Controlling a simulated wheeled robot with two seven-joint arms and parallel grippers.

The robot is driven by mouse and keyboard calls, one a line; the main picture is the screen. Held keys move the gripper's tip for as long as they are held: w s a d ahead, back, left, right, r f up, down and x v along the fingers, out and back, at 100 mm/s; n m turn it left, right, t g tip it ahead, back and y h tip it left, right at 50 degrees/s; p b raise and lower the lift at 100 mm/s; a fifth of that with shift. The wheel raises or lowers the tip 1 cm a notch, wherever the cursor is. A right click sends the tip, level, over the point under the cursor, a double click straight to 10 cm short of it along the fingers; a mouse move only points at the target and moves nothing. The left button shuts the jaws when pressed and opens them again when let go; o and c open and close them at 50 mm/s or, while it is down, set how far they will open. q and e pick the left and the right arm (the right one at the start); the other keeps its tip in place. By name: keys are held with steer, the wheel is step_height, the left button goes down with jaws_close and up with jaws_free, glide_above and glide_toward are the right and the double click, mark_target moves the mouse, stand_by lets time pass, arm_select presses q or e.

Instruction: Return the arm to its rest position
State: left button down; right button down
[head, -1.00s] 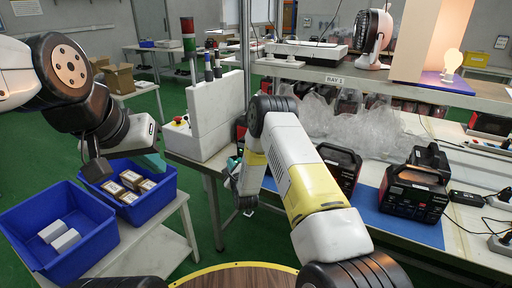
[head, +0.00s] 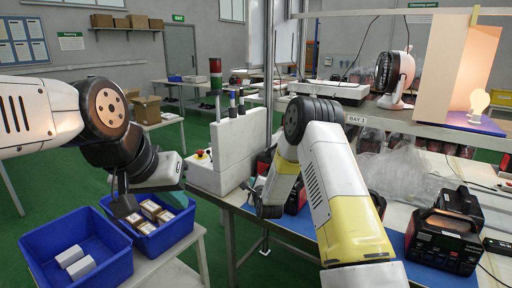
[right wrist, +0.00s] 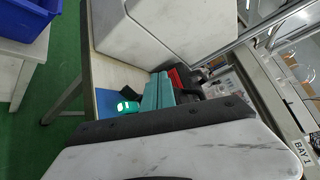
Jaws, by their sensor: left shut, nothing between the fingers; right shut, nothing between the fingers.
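My left arm comes in from the left in the head view, over the blue bins. In the right wrist view the teal fingers of the right gripper (right wrist: 158,93) are together and hold nothing. They are beside the white housing and above the bench edge.
A blue bin (head: 62,238) holds white blocks. Another blue bin (head: 178,236) holds small boxes. A white housing (head: 232,150) stands at the bench corner. Black-and-red power units (head: 447,235) and clear plastic bags (head: 395,172) lie on the bench. Green floor is open behind the bins.

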steer(key=s+d+r+n+g, duration=0.2)
steer(key=s+d+r+n, duration=0.25)
steer(key=s+r, duration=0.4)
steer(key=s+d+r+n+g, duration=0.3)
steer(key=s+r+n, duration=0.3)
steer(key=r, duration=0.6)
steer(key=s+d+r+n+g, duration=0.1)
steer(key=s+d+n, duration=0.1)
steer(key=s, duration=0.8)
steer(key=s+d+r+n+g, duration=0.1)
steer(key=s+n, duration=0.4)
steer(key=s, duration=0.5)
steer(key=s+d+r+n+g+h, duration=0.1)
steer(key=s+d+n+g, duration=0.1)
steer(key=s, duration=0.9)
steer(key=shift+d+r+n, duration=0.2)
steer(key=shift+d+n, duration=0.2)
steer(key=shift+n, duration=0.35)
